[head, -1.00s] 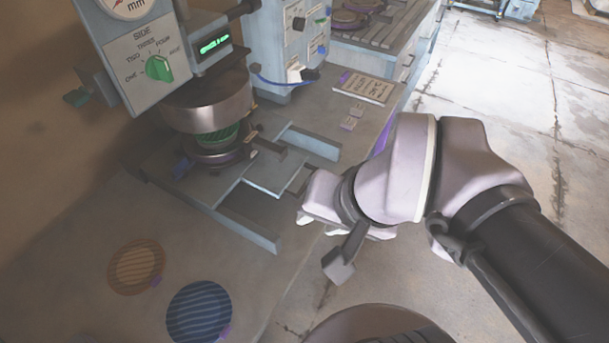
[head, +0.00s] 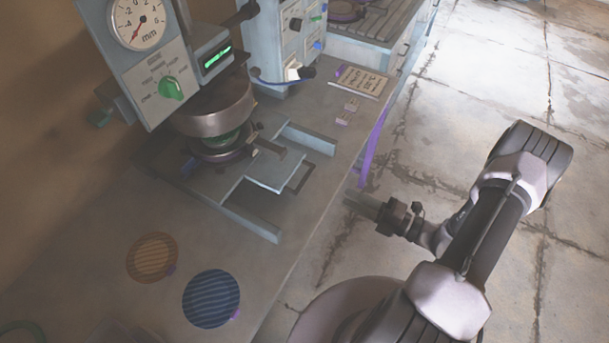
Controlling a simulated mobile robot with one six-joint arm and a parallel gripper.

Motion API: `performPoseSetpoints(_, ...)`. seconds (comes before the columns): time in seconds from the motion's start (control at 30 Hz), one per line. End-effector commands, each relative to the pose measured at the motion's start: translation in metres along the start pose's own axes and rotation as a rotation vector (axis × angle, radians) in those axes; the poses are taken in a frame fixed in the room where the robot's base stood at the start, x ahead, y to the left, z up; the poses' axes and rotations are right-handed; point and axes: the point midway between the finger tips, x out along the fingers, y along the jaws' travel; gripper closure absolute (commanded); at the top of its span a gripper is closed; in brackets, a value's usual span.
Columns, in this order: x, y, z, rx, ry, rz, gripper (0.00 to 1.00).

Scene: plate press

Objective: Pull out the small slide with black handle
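The small slide (head: 272,172) is a pale blue-grey plate under the press head, between two light rails. A dark, frame-like handle (head: 303,179) is at its outer end, facing the bench's front edge. The press (head: 213,112) has a round metal head with a green disc partly visible beneath it. My gripper (head: 358,202) is to the right of the handle, past the bench edge and apart from it, pointing left. Its fingers are small and seen side-on, so their opening is unclear.
An orange striped disc (head: 152,257) and a blue striped disc (head: 211,298) lie on the bench (head: 120,225) at the lower left. A switch box (head: 283,45) and a label plate (head: 362,82) are behind. Open floor lies to the right.

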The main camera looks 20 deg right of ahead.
Motion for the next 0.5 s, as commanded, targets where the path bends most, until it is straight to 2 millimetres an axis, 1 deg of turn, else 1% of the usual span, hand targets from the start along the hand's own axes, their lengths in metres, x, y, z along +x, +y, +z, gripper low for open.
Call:
performPoseSetpoints(0.03, 0.016, -0.003, -0.002, 0.001, 0.009, 0.0, 0.67)
performPoseSetpoints(0.1, 0.038, -0.004, -0.003, 0.0, 0.011, -0.001, 0.67)
performPoseSetpoints(0.3, 0.097, -0.003, -0.003, -0.004, 0.011, -0.001, 0.67)
performPoseSetpoints(0.4, 0.119, -0.003, -0.003, -0.005, 0.01, -0.001, 0.67)
performPoseSetpoints(0.5, 0.134, -0.002, -0.003, -0.004, 0.009, -0.002, 0.67)
